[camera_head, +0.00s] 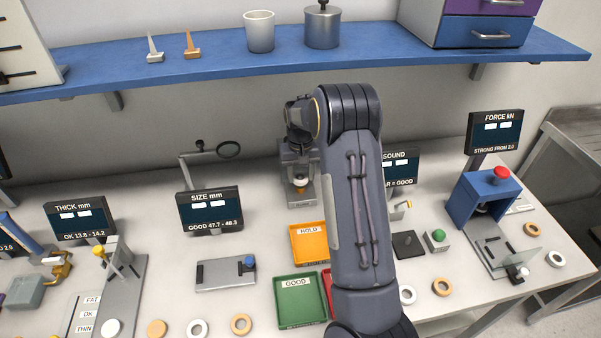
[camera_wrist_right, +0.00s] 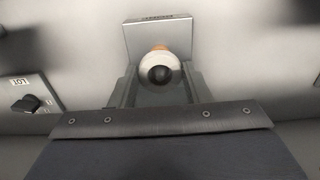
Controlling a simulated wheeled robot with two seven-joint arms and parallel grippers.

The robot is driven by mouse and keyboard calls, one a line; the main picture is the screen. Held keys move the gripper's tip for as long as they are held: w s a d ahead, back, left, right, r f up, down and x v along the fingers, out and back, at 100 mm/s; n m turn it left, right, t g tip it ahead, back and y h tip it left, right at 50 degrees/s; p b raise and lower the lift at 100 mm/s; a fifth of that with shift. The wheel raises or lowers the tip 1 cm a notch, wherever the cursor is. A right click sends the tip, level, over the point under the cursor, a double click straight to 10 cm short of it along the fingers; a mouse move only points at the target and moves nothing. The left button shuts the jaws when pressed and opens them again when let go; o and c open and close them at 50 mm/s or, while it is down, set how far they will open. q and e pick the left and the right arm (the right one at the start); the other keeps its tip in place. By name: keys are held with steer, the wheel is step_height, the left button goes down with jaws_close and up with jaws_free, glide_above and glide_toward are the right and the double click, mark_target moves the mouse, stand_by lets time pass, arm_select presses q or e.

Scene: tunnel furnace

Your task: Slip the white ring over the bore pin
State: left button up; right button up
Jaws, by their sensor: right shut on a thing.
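My right arm reaches over the bench, and its gripper (camera_head: 300,180) points down at a small grey stand (camera_head: 303,196) below the shelf. In the wrist view, my right gripper (camera_wrist_right: 158,78) is shut on a white ring (camera_wrist_right: 143,72) with a dark round centre. The ring also shows as a small pale shape in the head view (camera_head: 300,182). A bit of orange (camera_wrist_right: 160,47) shows just behind the ring. I cannot make out the bore pin clearly, nor whether the ring is around it or apart. My left gripper is not in view.
A size display (camera_head: 210,212) stands left of the grey stand. An orange HOLD tray (camera_head: 297,258) and a green GOOD tray (camera_head: 280,310) lie in front. Other rings, such as a white one (camera_head: 401,299), lie along the front edge. A blue shelf (camera_head: 200,72) hangs above.

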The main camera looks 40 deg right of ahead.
steer(key=o, duration=1)
steer(key=shift+o, duration=0.2)
steer(key=shift+r, duration=0.1)
steer(key=shift+r+p, duration=0.35)
steer(key=shift+r, duration=0.05)
step_height(320, 180, up, 3)
steer(key=shift+p, duration=1.05)
steer(key=s+a+r, duration=0.9)
steer(key=s, duration=0.1)
steer(key=shift+s+p, duration=0.4)
steer(key=shift+p, duration=0.05)
